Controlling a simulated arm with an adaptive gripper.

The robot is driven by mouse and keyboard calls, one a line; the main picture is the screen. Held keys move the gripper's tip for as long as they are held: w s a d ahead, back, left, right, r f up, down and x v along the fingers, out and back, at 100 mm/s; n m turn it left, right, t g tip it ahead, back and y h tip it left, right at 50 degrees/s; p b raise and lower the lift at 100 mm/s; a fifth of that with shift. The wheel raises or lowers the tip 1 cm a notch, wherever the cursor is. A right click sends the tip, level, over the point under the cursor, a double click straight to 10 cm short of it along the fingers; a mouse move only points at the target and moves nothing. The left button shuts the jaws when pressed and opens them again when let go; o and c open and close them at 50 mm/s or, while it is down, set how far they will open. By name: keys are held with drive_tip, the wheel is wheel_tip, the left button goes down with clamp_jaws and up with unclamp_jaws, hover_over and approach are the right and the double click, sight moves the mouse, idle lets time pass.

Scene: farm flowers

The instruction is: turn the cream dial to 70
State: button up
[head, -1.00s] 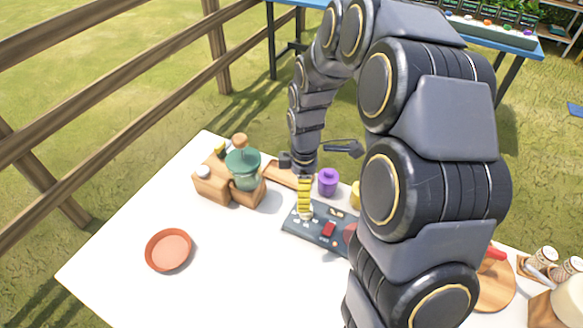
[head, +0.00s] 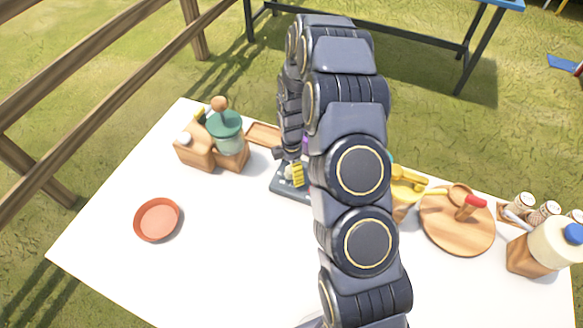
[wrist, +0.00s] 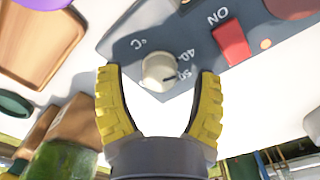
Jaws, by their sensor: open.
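The cream dial (wrist: 159,72) sits on a dark blue-grey control panel (wrist: 195,45) in the wrist view. The panel carries a °C mark and the numbers 40 and 50 near the dial, plus a red switch (wrist: 232,42) marked ON. The dial's dark pointer line points toward the printed numbers, near 50. My gripper (wrist: 160,85) is open, its yellow ribbed fingers on either side of the dial, with gaps to it. In the head view my gripper (head: 296,174) is over the panel (head: 288,191), and my arm hides much of it and the dial.
A wooden block stand with a green-topped jar (head: 226,133) stands left of the panel. A terracotta dish (head: 158,219) lies front left. A round wooden board (head: 457,222) and a jug (head: 556,245) stand to the right. The white table (head: 215,250) is clear at front.

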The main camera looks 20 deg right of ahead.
drive_tip(key=shift+f, duration=0.25)
drive_tip(key=c, duration=1.1)
